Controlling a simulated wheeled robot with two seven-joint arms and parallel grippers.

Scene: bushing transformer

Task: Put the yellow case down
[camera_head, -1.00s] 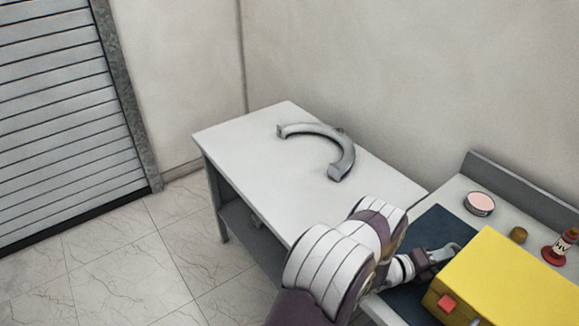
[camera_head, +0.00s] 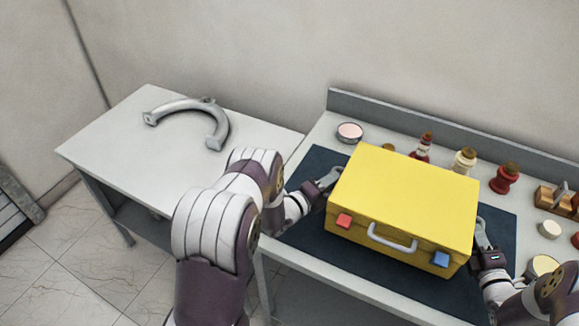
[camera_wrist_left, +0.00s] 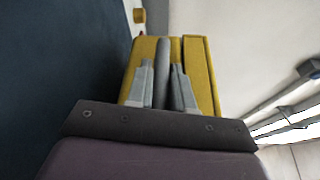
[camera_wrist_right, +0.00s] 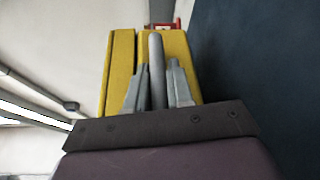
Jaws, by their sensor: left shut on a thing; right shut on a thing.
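The yellow case (camera_head: 405,195) has a red latch, a blue latch and a grey front handle. It is at the dark blue mat (camera_head: 310,237) on the right-hand table; I cannot tell if its underside touches the mat. My left gripper (camera_head: 328,182) is at its left side, and in the left wrist view the fingers (camera_wrist_left: 162,88) are shut on a grey side handle (camera_wrist_left: 162,60). My right gripper (camera_head: 483,240) is at its right side, and in the right wrist view the fingers (camera_wrist_right: 158,88) are shut on the other side handle (camera_wrist_right: 156,55).
Behind the case stand several small bottles, including a red one (camera_head: 506,178), and a round pink-topped tin (camera_head: 349,132). A wooden rack (camera_head: 553,198) is at the far right. A white table (camera_head: 130,135) at left holds a grey curved part (camera_head: 190,112).

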